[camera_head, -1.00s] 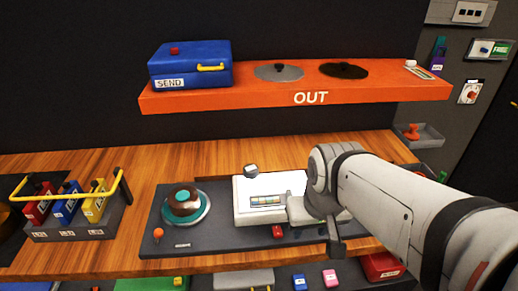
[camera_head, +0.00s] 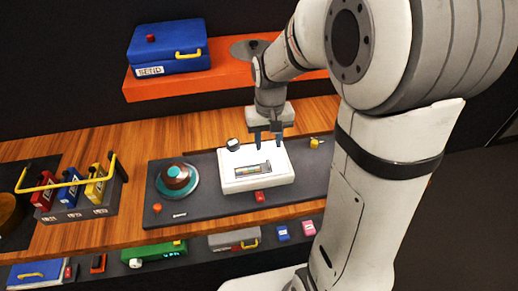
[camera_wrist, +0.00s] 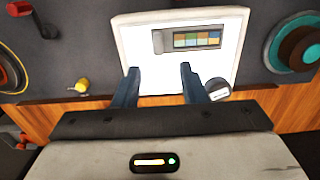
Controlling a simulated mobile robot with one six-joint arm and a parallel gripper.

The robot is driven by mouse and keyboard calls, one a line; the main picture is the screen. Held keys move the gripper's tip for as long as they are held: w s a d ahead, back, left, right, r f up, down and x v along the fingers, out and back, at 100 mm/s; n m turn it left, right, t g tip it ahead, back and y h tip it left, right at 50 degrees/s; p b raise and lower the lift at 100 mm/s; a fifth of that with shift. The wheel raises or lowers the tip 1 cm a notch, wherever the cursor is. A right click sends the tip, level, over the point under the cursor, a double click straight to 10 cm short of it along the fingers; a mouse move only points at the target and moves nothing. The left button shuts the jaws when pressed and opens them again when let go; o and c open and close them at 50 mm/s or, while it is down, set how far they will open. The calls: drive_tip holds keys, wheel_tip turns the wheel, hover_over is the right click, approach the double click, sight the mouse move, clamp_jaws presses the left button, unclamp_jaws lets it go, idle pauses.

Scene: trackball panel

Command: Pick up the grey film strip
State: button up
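The grey film strip (camera_head: 252,169) lies flat on the white light box (camera_head: 277,181) on the dark panel. It has a row of coloured frames and a plain grey end. In the wrist view the strip (camera_wrist: 190,40) lies across the upper part of the light box (camera_wrist: 135,30), grey end to the left. My gripper (camera_head: 268,144) is over the far edge of the box with its fingers pointing down. In the wrist view my gripper (camera_wrist: 159,70) is open and empty, its fingers apart from the strip, which lies beyond the fingertips.
A brown and teal trackball (camera_head: 176,178) is left of the box. A small dark-topped knob (camera_head: 233,144) is at the box's back corner and a yellow knob (camera_head: 314,142) to the right. An orange shelf (camera_head: 165,88) with a blue case (camera_head: 168,48) hangs behind.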

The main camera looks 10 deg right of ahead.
sight(269, 163)
drive_tip(key=f, duration=0.2)
drive_tip(key=f+p, duration=0.1)
drive_tip(key=f, duration=0.4)
drive_tip(key=shift+s+d+f, duration=0.15)
drive_tip(key=shift+s, duration=0.1)
clamp_jaws()
